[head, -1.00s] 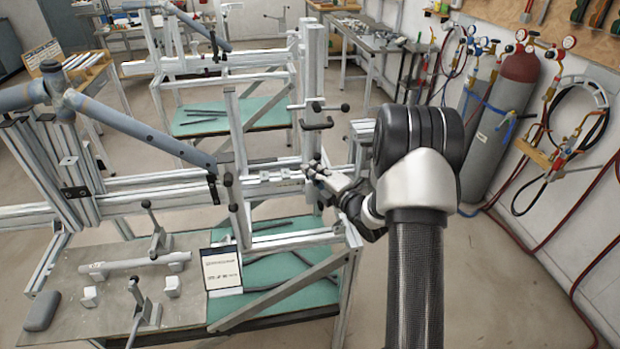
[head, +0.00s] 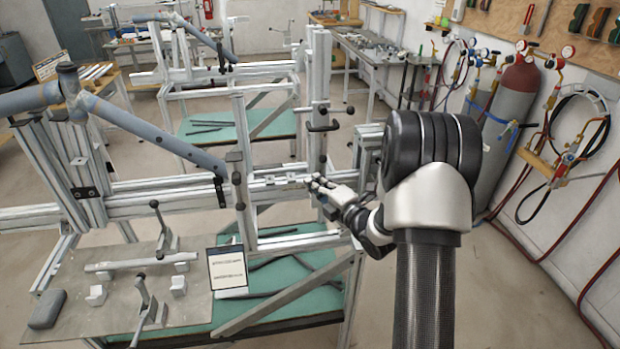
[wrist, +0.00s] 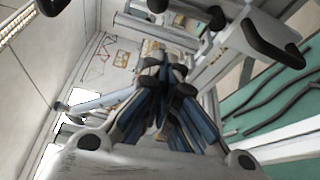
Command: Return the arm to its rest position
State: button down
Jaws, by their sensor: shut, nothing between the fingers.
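My gripper (head: 318,183) is at the right end of the frame jig (head: 160,200), in front of its upright post. My arm reaches to it from the lower right of the head view. The gripper is shut with nothing between its fingers. In the wrist view the fingers of my gripper (wrist: 165,100) are together in the middle, with jig parts and clamp handles beyond them. Whether the fingertips touch the jig rail cannot be told.
A blue-grey frame tube (head: 150,135) slants across the jig. A clamp with black handles (head: 325,112) stands on the post close to my gripper. Gas cylinders (head: 505,120) and hoses line the right wall. The floor right of the jig (head: 520,290) is clear.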

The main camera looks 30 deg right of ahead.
jog(key=s+a+r+m+g+h, duration=0.4)
jog(key=s+a+r+m+g, duration=0.3)
jog(key=s+r+m, duration=0.4)
jog(key=s+a+m+g+y, duration=0.1)
jog(key=s+a+m+g, duration=0.2)
jog(key=s, duration=1)
jog(key=s+a+f+m+g+y, duration=0.1)
jog(key=s+a+m+g, duration=0.1)
jog(key=s+a+m, duration=0.4)
jog(key=s+a, duration=0.3)
jog(key=s, duration=0.3)
jog(key=shift+s+a+f+m+g, duration=0.15)
jog(key=shift+s+a+m+g, duration=0.15)
jog(key=shift+s+a+g, duration=0.1)
